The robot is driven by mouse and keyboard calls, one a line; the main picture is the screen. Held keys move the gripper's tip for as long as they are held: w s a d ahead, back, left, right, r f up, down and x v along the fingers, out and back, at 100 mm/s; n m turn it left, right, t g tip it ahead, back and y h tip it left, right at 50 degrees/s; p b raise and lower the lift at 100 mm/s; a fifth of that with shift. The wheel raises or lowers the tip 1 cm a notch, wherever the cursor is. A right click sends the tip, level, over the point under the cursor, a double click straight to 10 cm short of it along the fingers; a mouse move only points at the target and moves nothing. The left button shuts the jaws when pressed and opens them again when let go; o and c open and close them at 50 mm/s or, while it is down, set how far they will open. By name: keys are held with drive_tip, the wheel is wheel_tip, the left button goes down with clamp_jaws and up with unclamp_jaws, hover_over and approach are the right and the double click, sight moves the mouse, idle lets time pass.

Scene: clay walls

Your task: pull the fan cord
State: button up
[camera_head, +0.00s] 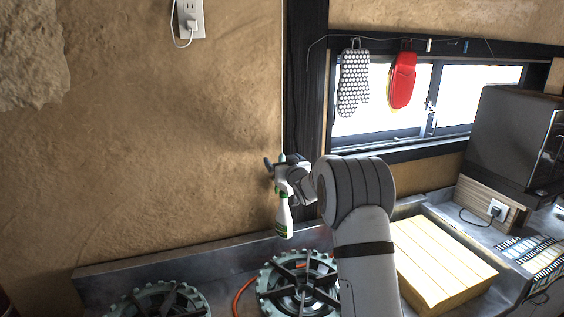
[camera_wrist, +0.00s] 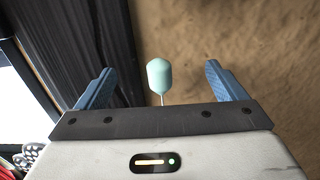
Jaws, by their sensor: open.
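The fan cord ends in a pale teal pull knob (camera_wrist: 159,74), with a short thin piece of cord showing below it in the wrist view. In the head view the fan cord (camera_head: 284,105) is a thin pale line hanging beside the dark post, down to my gripper. My gripper (camera_head: 276,163) is open, and its blue fingers also show in the wrist view (camera_wrist: 158,69). The knob appears between the two fingers, with a gap on each side. Its contact with the fingers is not visible. The knob is hard to make out in the head view.
A white and green spray bottle (camera_head: 284,216) is just below my gripper. Green round burner-like pieces (camera_head: 300,285) sit on the counter below. A yellow slatted block (camera_head: 445,262) lies at right. A dark post (camera_head: 306,70) stands beside the cord; bare clay wall (camera_head: 150,130) is at left.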

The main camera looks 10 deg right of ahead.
drive_tip(key=shift+s+d+f+b, duration=0.1)
drive_tip(key=shift+s+d+b, duration=0.05)
drive_tip(key=shift+s+b, duration=0.45)
drive_tip(key=s+d+f+m+g+h+b, duration=0.1)
drive_tip(key=s+d+g+h+b, duration=0.15)
drive_tip(key=s, duration=1.05)
drive_tip(key=s+d+m+g+h+b, duration=0.15)
drive_tip(key=s+g, duration=0.25)
drive_tip(key=s, duration=0.8)
drive_tip(key=s+a+f+g, duration=0.1)
drive_tip(key=s+f+g, duration=0.1)
drive_tip(key=s, duration=0.8)
drive_tip(key=s+a+f+g, duration=0.1)
drive_tip(key=s+f+g, duration=0.2)
drive_tip(key=s, duration=0.7)
drive_tip(key=s+a+f+g, duration=0.1)
drive_tip(key=s+f+g, duration=0.2)
drive_tip(key=s, duration=0.6)
drive_tip(key=shift+s+a+f+y, duration=0.2)
drive_tip(key=shift+s+a+y, duration=0.1)
drive_tip(key=shift+s, duration=0.1)
drive_tip(key=shift+c, duration=0.5)
